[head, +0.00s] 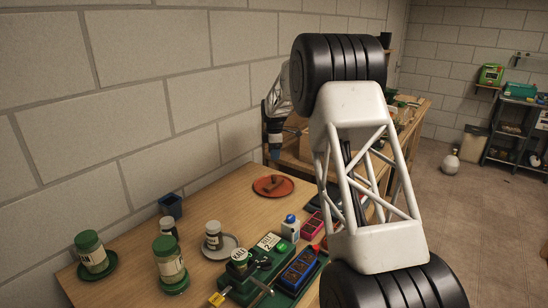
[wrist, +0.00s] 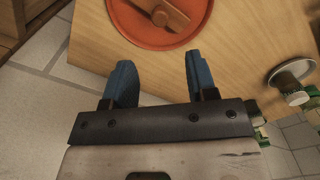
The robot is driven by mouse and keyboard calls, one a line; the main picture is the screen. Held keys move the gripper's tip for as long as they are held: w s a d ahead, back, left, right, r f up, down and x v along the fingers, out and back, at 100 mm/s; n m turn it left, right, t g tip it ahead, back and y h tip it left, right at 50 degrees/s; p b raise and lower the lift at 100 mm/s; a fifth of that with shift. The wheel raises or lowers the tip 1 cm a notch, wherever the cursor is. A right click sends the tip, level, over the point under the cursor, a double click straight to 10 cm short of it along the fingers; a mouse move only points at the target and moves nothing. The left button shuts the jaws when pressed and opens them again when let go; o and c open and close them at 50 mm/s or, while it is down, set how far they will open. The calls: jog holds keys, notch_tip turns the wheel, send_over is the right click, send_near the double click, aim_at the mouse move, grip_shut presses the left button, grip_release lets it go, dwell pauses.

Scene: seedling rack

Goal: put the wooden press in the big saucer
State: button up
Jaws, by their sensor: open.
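The big saucer (head: 288,184) is a round terracotta-red dish on the wooden table, near the wall. It also shows at the top of the wrist view (wrist: 125,28). The wooden press (head: 271,181) is a small brown piece lying inside the saucer. In the wrist view the press (wrist: 165,14) is partly cut off by the top edge. My gripper (wrist: 160,75) has blue fingers, spread apart with nothing between them. Its fingertips are apart from the saucer and press. In the head view my gripper (head: 276,153) is beyond the saucer, above the table's far end.
Green-lidded jars (head: 170,262), a dark blue pot (head: 171,205) and a grey saucer (head: 232,242) holding a jar stand on the near table. A green tray (head: 262,275) and a white bottle (head: 290,227) are at the right. Bare wood surrounds the red saucer.

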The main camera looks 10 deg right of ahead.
jog(key=shift+r, duration=0.1)
dwell(0.7)
jog(key=s+d+r+m, duration=0.1)
jog(key=s+r+m, duration=0.2)
jog(key=s+r, duration=0.55)
jog(key=s+r+m+t, duration=0.1)
jog(key=s+r+m, duration=0.2)
jog(key=s, duration=1.1)
jog(key=s+d+r+m, duration=0.1)
jog(key=s+r+m, duration=0.35)
jog(key=s, duration=0.75)
jog(key=s+f+m, duration=0.2)
jog(key=s+m, duration=0.2)
jog(key=s, duration=1.4)
jog(key=s+f+m+t, duration=0.1)
jog(key=s+f+m, duration=0.2)
jog(key=s, duration=1.6)
jog(key=shift+d+m+t, duration=0.2)
jog(key=shift+m+t, duration=0.1)
jog(key=shift+m, duration=0.05)
